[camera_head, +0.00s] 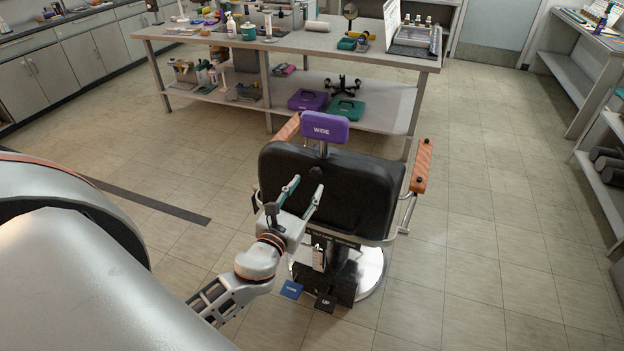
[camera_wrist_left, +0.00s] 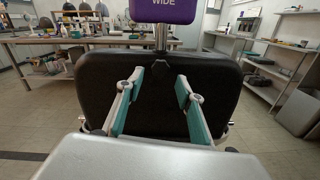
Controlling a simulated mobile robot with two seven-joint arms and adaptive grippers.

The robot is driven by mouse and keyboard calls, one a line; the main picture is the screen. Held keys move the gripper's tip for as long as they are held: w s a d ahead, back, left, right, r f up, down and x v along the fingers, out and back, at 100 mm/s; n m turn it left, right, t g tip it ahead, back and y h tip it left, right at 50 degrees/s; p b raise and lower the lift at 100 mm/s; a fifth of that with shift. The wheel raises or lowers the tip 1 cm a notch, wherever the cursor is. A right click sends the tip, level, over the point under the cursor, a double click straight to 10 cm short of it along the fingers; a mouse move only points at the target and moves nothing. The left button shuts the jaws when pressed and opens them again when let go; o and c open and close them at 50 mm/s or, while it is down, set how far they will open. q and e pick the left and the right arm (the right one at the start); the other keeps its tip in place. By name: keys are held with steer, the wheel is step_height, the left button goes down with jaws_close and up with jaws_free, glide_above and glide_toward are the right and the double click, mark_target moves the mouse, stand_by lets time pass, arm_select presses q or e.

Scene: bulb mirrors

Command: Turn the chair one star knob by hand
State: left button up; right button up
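The chair (camera_head: 345,205) is a black padded chair seen from behind, with orange armrests and a purple headrest (camera_head: 322,127) marked "WIDE". A small dark star knob (camera_head: 316,172) sits high on the backrest, below the headrest post. It also shows in the left wrist view (camera_wrist_left: 159,68), centred just under the post. My left gripper (camera_head: 304,188) is open and empty, with its teal-padded fingers pointing at the backrest. In the left wrist view its fingertips (camera_wrist_left: 160,82) are spread to either side of the knob and a little below it, apart from it. My right gripper is out of view.
A metal workbench (camera_head: 390,58) with bottles, tools and boxes stands beyond the chair. Purple and teal cases (camera_head: 346,109) lie on its lower shelf. Foot pedals (camera_head: 325,302) are at the chair's base. Shelves (camera_head: 590,160) stand at the right.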

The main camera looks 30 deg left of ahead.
mark_target(315, 175)
arm_select(q)
steer(key=shift+w+a, duration=0.2)
steer(key=shift+w, duration=0.95)
steer(key=shift+w+a, duration=0.2)
steer(key=shift+w, duration=0.9)
steer(key=shift+w, duration=0.3)
steer(key=c, duration=0.8)
